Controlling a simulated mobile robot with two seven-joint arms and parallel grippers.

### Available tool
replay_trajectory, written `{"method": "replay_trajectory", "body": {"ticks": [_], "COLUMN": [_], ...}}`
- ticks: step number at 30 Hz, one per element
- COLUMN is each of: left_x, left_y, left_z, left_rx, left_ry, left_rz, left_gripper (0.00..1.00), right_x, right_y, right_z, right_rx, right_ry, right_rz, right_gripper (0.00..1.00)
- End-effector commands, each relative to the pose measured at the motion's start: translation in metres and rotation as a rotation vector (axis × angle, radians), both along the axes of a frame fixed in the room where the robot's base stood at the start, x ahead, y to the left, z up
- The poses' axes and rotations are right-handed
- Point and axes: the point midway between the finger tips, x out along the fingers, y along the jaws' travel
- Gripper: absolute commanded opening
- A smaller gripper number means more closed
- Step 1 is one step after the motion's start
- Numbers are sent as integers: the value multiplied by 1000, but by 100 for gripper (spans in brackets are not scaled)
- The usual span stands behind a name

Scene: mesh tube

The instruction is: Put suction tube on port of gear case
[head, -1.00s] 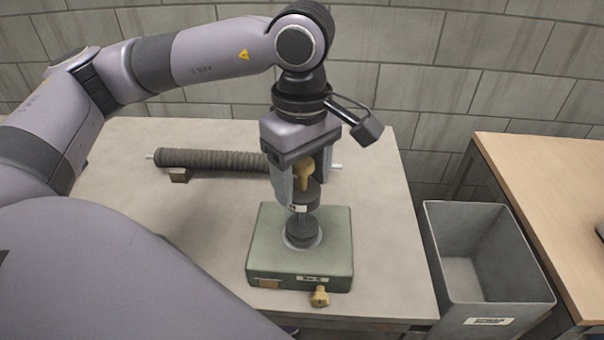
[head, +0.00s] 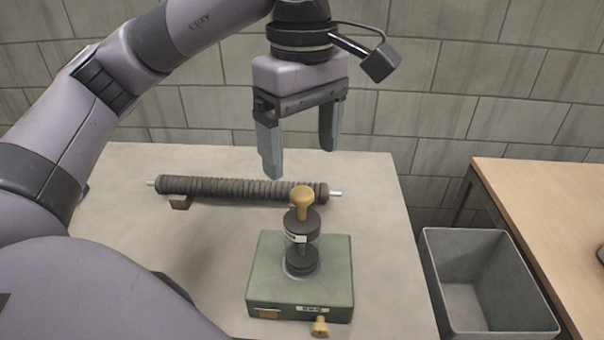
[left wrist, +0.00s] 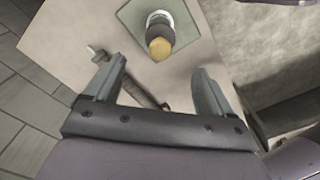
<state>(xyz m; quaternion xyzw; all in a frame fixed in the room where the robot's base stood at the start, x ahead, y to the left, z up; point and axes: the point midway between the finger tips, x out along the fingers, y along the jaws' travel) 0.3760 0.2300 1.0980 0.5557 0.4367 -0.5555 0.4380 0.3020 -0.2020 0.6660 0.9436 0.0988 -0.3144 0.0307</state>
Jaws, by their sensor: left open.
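The green gear case (head: 270,285) sits near the front of the grey table. A dark stepped tube piece with a yellow knob on top (head: 303,225), apparently the suction tube, stands upright on the case's port (head: 287,272). Whether it is fully seated I cannot tell. My left gripper (head: 301,162) is open and empty above the yellow knob, apart from it. In the left wrist view the knob (left wrist: 160,48) lies just beyond my open fingers (left wrist: 160,66), with the green case (left wrist: 132,16) under it. My right gripper is not in view.
A yellow fitting (head: 319,327) sticks out of the case's front. A grey bin (head: 435,285) and wooden table (head: 540,200) stand at right.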

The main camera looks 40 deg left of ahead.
Motion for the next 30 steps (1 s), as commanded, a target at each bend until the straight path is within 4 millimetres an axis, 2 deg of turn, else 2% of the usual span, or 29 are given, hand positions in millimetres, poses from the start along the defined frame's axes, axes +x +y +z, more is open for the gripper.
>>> {"method": "replay_trajectory", "body": {"ticks": [1, 6, 30], "left_x": [0, 0, 0], "left_y": [0, 0, 0], "left_z": [7, 16, 17], "left_rx": [2, 1, 1], "left_ry": [-1, 1, 2], "left_rz": [2, 1, 1], "left_gripper": [84, 84, 84], "right_x": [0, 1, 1], "right_y": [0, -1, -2], "right_z": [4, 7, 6], "right_rx": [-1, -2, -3], "right_ry": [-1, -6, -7], "right_rz": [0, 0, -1], "right_gripper": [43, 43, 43]}}
